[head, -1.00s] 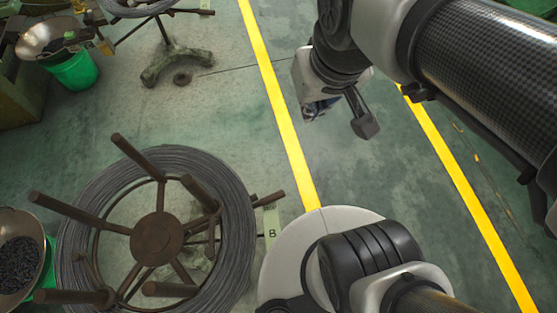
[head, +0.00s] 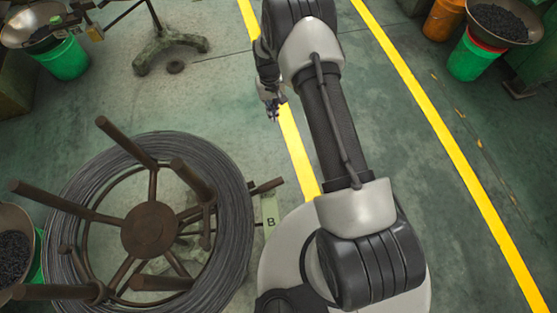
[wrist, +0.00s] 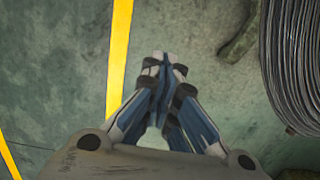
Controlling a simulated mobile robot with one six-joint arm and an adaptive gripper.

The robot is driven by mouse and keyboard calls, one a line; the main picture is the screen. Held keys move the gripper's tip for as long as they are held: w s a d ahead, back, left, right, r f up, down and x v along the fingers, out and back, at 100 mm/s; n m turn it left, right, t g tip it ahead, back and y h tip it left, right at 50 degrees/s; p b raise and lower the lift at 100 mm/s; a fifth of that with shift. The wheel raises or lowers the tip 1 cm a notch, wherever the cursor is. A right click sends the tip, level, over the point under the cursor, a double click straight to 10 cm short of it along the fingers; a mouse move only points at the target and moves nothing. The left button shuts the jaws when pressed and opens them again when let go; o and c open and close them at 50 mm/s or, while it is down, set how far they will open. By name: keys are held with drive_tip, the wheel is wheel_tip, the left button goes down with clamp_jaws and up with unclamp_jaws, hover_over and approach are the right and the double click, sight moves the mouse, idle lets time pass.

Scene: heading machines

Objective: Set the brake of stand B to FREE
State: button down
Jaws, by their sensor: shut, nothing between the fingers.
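Stand B, a rusty brown reel stand (head: 150,230) with a coil of grey wire around it, is at the lower left of the head view. Its tag marked B (head: 270,222) is at its right side, below a short brown bar (head: 265,187) that sticks out past the coil. I cannot tell from these frames which part is the brake or how it is set. My gripper (head: 272,112) is above and beyond that bar, over the floor by the yellow line. In the wrist view my gripper (wrist: 165,62) is shut and empty, with bare floor below.
Another stand's green-grey foot (head: 170,48) is at the upper left. A green bucket (head: 64,58) stands beside it, and another green bucket (head: 470,58) is at the upper right. Yellow lines (head: 430,120) cross the floor.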

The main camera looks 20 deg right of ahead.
drive_tip(key=s+f+g, duration=0.1)
drive_tip(key=s+f, duration=0.2)
drive_tip(key=f, duration=1.1)
drive_tip(key=shift+s+f+b, duration=0.2)
drive_tip(key=shift+s+b, duration=0.2)
drive_tip(key=s+f+b, duration=0.3)
drive_tip(key=s+f, duration=0.3)
drive_tip(key=f, duration=0.4)
drive_tip(key=shift+f, duration=0.35)
drive_tip(key=shift+s+a, duration=0.1)
